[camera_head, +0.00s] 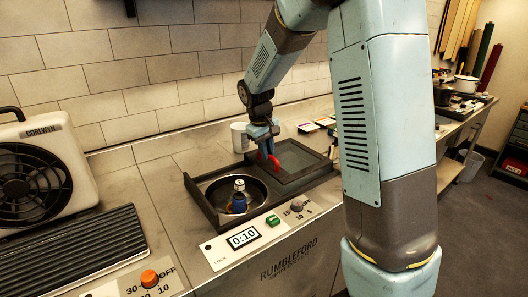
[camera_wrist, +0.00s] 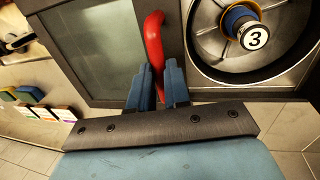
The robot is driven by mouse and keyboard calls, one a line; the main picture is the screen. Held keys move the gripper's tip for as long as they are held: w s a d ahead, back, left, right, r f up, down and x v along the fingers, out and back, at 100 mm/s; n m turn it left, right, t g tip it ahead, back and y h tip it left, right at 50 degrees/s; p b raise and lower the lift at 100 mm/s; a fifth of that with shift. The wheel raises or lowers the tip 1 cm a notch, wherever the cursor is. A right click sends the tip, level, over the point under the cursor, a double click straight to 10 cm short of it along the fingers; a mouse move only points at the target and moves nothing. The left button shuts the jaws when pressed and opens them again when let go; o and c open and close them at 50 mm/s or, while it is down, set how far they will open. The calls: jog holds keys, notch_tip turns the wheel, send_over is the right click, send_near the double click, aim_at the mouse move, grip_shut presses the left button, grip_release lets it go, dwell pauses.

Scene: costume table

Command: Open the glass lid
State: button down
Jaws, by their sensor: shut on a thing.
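The glass lid (camera_head: 298,160) is a dark-framed pane on the right part of the machine's black frame. The round metal basin left of it is uncovered. In the wrist view the lid (camera_wrist: 88,48) fills the upper left. Its curved red handle (camera_wrist: 153,38) stands along the lid's edge beside the basin. It also shows in the head view (camera_head: 273,162). My gripper (camera_wrist: 158,72) has its blue fingers either side of the handle and is shut on it. In the head view my gripper (camera_head: 265,146) reaches down from above.
A blue capped thing marked 3 (camera_wrist: 245,28) stands in the basin (camera_head: 211,188). A white cup (camera_head: 240,137) stands behind. A Corlwyn fan heater (camera_head: 38,175) is at left.

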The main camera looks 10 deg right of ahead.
jog(key=c, duration=1.1)
grip_release()
jog(key=shift+s+d, duration=0.1)
jog(key=shift+r, duration=0.15)
notch_tip(320, 180, up, 13)
jog(key=s+a, duration=0.1)
jog(key=a, duration=0.1)
jog(key=shift+a, duration=0.3)
jog(key=shift+s+r, duration=0.1)
jog(key=shift+r, duration=0.05)
